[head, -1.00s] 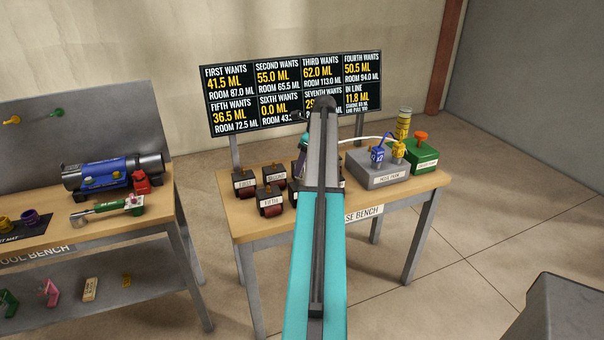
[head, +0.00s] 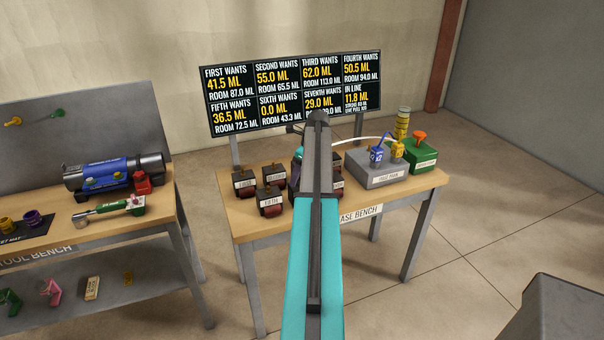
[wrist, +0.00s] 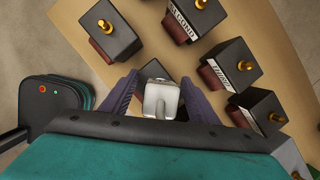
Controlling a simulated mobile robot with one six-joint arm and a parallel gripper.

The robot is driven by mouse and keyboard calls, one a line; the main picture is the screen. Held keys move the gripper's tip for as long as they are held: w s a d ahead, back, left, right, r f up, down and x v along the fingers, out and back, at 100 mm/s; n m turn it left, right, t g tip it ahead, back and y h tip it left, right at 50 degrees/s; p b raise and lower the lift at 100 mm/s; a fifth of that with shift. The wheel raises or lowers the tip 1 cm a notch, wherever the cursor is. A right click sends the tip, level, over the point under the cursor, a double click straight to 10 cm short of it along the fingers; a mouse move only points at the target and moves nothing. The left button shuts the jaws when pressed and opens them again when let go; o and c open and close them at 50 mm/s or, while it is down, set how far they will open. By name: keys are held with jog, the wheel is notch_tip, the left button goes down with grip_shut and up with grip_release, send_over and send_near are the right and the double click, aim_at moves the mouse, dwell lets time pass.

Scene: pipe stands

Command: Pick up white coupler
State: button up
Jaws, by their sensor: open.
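In the wrist view, a pale white-grey piece (wrist: 161,99), which looks like the white coupler, shows between the two purple fingers of my gripper (wrist: 159,86). The fingers are open, one on each side of it; I cannot tell whether either touches it. A dark block lies just beyond the piece and is partly hidden by it. In the head view, my arm hides the coupler and most of my gripper above the middle of the bench. A white hose (head: 362,138) runs from the right toward that hidden spot.
Several dark blocks with brass fittings stand close around my gripper, such as one at upper left (wrist: 111,30) and one at right (wrist: 233,65). A grey box (head: 378,170) and a green box (head: 423,158) stand on the bench's right side. A sign board (head: 222,105) rises behind.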

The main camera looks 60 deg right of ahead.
jog(key=c, duration=1.2)
jog(key=shift+c, duration=0.2)
jog(key=shift+r, duration=0.1)
jog(key=shift+r+b, duration=0.75)
jog(key=shift+r, duration=0.95)
jog(key=s+a+r+b, duration=0.1)
jog(key=s+a+b, duration=0.2)
jog(key=s, duration=1.2)
jog(key=shift+s+a+r, duration=0.15)
jog(key=shift+s+r, duration=0.05)
jog(key=shift+s, duration=0.1)
